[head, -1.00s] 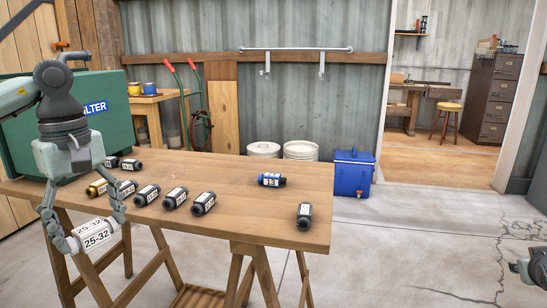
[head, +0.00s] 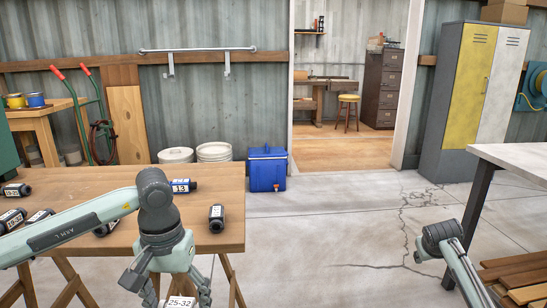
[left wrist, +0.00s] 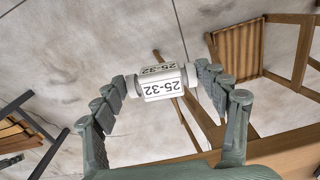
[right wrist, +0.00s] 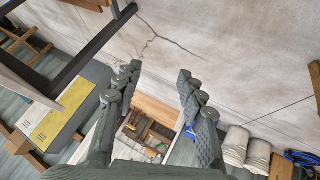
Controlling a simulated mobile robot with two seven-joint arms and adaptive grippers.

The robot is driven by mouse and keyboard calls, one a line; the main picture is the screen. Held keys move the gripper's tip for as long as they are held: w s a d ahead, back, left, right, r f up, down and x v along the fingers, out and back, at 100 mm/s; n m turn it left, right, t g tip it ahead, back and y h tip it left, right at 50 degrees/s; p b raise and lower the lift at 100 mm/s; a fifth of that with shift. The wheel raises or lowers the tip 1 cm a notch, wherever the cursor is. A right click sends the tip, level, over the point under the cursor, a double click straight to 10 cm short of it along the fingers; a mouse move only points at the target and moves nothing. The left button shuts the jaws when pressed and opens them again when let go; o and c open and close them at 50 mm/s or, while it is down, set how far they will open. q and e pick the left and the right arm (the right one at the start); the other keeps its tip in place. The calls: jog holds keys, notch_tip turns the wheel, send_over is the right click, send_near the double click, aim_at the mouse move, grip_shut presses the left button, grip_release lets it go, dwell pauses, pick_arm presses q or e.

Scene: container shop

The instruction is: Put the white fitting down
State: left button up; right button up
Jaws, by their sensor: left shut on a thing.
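The white fitting (left wrist: 162,84), marked 25-32, is held between the fingertips of my left gripper (left wrist: 163,86) in the left wrist view. In the head view the white fitting (head: 181,301) shows at the bottom edge, partly cut off, with my left gripper (head: 176,292) around it. It is in front of the wooden table's (head: 225,240) front edge, over the floor. My right gripper (right wrist: 155,85) is open and empty in the right wrist view. In the head view only the right arm shows, and its fingers are out of frame.
A blue-banded fitting (head: 183,186) and a black fitting (head: 216,218) lie on the table's right part. More black fittings (head: 12,219) lie at left, partly behind my left arm. A white-topped table (head: 520,160) stands at right. A blue cooler (head: 267,170) sits on the floor.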

jog(key=s+a+f+g+y, duration=0.1)
jog(key=s+a+f, duration=0.3)
jog(key=s+f, duration=0.4)
jog(key=s+a+f+n+g, duration=0.1)
jog(key=s+a+f, duration=0.35)
jog(key=s, duration=0.55)
jog(key=s+a+f+g+y, duration=0.1)
jog(key=s+a+f, duration=0.2)
jog(key=s+f, duration=0.5)
jog(key=s+a+f+g, duration=0.1)
jog(key=s+a, duration=0.2)
jog(key=s, duration=1.1)
jog(key=shift+a+y, duration=0.2)
jog(key=shift+y, duration=0.2)
jog(key=shift+s+a+f, duration=0.1)
jog(key=shift+s, duration=0.05)
jog(key=shift+c, duration=0.7)
